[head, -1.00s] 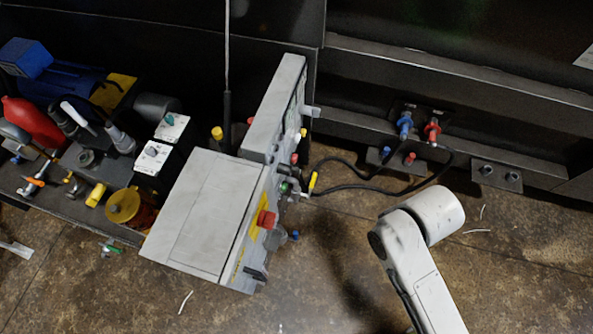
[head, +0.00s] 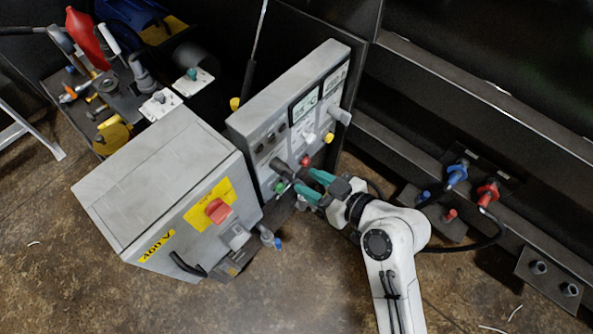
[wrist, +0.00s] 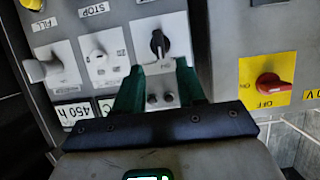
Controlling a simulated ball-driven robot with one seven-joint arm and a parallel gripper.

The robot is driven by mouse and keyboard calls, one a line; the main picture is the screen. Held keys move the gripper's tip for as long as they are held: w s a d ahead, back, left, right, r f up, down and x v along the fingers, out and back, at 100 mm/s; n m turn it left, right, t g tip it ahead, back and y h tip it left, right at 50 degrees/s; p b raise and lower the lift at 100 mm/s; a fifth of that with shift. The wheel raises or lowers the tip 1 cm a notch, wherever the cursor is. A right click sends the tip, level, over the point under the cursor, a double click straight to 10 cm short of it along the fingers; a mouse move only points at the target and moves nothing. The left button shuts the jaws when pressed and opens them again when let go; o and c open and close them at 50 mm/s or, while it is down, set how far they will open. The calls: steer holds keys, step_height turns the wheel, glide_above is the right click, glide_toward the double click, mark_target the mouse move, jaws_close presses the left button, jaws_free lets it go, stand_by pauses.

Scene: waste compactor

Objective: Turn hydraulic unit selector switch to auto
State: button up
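In the wrist view a black selector switch (wrist: 158,43) sits on a white plate of the grey control panel. Its knob points roughly up and down in the picture; the small lettering around it is not readable. My gripper (wrist: 160,68) is open, its two teal fingers apart and empty. The fingertips lie just below the knob in the picture, on either side of it; contact cannot be told. In the head view my gripper (head: 309,184) is close to the face of the control panel (head: 292,90), beside a green button (head: 281,187).
A red rotary switch (wrist: 275,88) on a yellow plate marked OFF is right of the fingers. A grey key switch (wrist: 98,60) and a grey knob (wrist: 40,70) are to the left. The large grey box (head: 165,185) adjoins the panel. Hoses with blue and red couplings (head: 487,193) are at right.

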mark_target(292, 171)
steer(key=x, duration=0.7)
steer(key=shift+c, duration=0.2)
steer(key=c, duration=0.6)
steer(key=shift+c, duration=0.2)
steer(key=shift+w+d+m+g+y, duration=0.15)
steer(key=shift+m+g+y, duration=0.35)
steer(key=shift+m, duration=0.5)
steer(key=m+g+y, duration=0.1)
steer(key=m, duration=0.1)
steer(key=m+y, duration=0.1)
steer(key=m, duration=0.1)
steer(key=shift+w+d+f+g, duration=0.1)
steer(key=shift+f+g, duration=0.2)
steer(key=shift+g, duration=0.1)
